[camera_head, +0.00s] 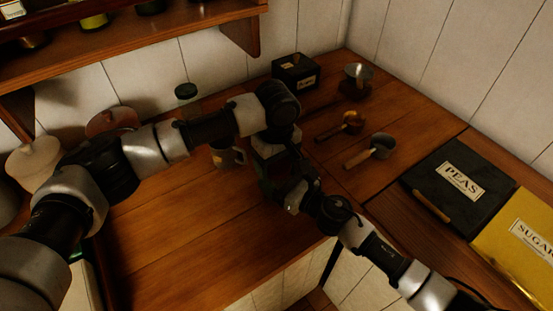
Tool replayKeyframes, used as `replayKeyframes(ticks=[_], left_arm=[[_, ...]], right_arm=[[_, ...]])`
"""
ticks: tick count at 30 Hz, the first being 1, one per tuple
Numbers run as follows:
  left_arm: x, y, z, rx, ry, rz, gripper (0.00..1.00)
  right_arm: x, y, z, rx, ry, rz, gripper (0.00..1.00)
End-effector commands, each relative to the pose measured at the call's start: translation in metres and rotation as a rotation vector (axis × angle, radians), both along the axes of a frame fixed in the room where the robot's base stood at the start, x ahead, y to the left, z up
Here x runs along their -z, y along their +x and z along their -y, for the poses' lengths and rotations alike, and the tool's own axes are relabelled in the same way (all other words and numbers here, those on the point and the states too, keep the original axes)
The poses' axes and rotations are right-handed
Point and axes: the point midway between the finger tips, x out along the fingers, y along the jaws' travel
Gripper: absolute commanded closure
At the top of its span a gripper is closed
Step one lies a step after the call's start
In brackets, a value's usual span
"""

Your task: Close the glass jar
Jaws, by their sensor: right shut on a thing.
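A small dark green round lid (186,91) shows near the back wall, above my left arm. What looks like clear glass is faint below it, and my arm hides the rest, so I cannot tell whether this is the glass jar. My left gripper (265,180) points down over the front of the wooden counter; its fingers are dark and I cannot see their opening. My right gripper (292,187) reaches in from the lower right, close beside the left one. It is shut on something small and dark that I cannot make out.
A mug (227,156) stands just left of my grippers. PEAS (445,190) and SUGAR (520,245) boxes stand right. A shelf (130,45) overhangs the left.

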Motion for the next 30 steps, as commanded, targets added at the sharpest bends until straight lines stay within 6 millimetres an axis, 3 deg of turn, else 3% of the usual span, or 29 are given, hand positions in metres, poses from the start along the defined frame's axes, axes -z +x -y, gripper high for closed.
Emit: replayKeyframes(ticks=[1,6,16,25,26,30], left_arm=[[-0.0001,0.0001,-0.0001,0.0,0.0,0.0,0.33],[-0.0002,0.0001,0.0,0.0,0.0,0.0,0.58],[0.0,0.0001,0.0002,0.254,-0.001,0.0,0.58],[-0.0003,0.0004,0.0,0.285,0.0,0.001,0.58],[-0.0003,0.0004,0.0,0.284,0.0,0.001,0.28],[-0.0003,0.0003,0.0001,0.283,0.0,0.001,0.06]], right_arm=[[0.0006,-0.0004,-0.0003,-0.001,0.001,-0.002,0.93],[0.0006,-0.0005,-0.0003,-0.001,0.0,-0.001,0.93],[0.0005,-0.0006,-0.0004,-0.001,0.0,-0.001,0.93],[0.0005,-0.0007,-0.0005,-0.002,0.0,-0.001,0.93],[0.0005,-0.0007,-0.0005,-0.002,0.0,-0.001,0.93],[0.0005,-0.0006,-0.0005,-0.002,0.0,-0.001,0.93]])
